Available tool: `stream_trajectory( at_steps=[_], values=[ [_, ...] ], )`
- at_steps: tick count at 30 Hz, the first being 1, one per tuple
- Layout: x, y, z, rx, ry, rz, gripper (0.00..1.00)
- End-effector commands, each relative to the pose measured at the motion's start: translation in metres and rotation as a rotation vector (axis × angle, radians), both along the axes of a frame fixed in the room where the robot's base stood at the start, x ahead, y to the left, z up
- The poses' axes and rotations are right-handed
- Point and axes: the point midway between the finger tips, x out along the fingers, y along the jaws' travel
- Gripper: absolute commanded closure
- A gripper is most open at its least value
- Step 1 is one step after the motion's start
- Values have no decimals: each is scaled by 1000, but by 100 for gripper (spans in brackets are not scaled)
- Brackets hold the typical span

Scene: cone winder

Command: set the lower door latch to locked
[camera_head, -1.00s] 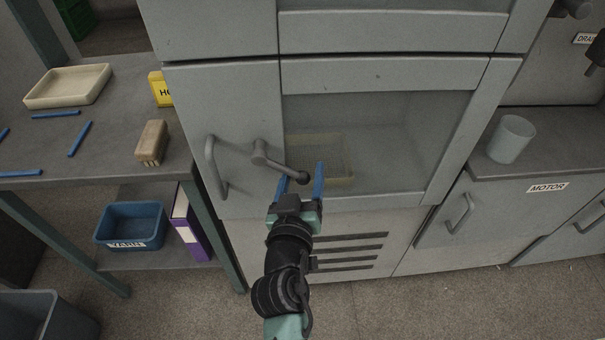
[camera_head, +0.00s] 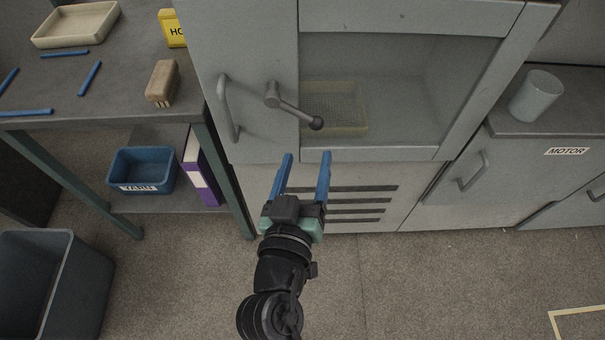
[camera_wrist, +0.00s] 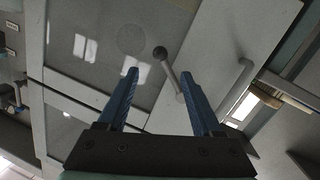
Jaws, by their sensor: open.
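My gripper (camera_head: 307,158) has two blue fingers, open and empty. In the head view its tips appear just below the ball, apart from it. The fingers also frame the wrist view (camera_wrist: 163,78).
A vertical door handle (camera_head: 229,108) stands left of the latch. A bench (camera_head: 120,95) with blue sticks and a brush (camera_head: 162,82) is at left, a blue bin (camera_head: 143,170) below it. A grey cabinet marked MOTOR (camera_head: 520,165) is at right. Open floor lies in front.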

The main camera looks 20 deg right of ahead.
Motion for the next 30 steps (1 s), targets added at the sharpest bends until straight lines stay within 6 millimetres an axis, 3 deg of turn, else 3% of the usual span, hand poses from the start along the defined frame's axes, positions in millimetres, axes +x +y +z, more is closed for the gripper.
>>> stream_trajectory(
  at_steps=[6, 16, 22, 27, 30],
  values=[
    [-17, 9, 1, 0, 1, 0, 33],
    [-19, 10, 3, 0, 0, 0, 33],
    [-18, -1, 2, 47, 20, -20, 69],
    [-19, -34, -5, 217, 84, -71, 100],
    [-19, -50, -9, 343, 117, -85, 100]
  ],
)
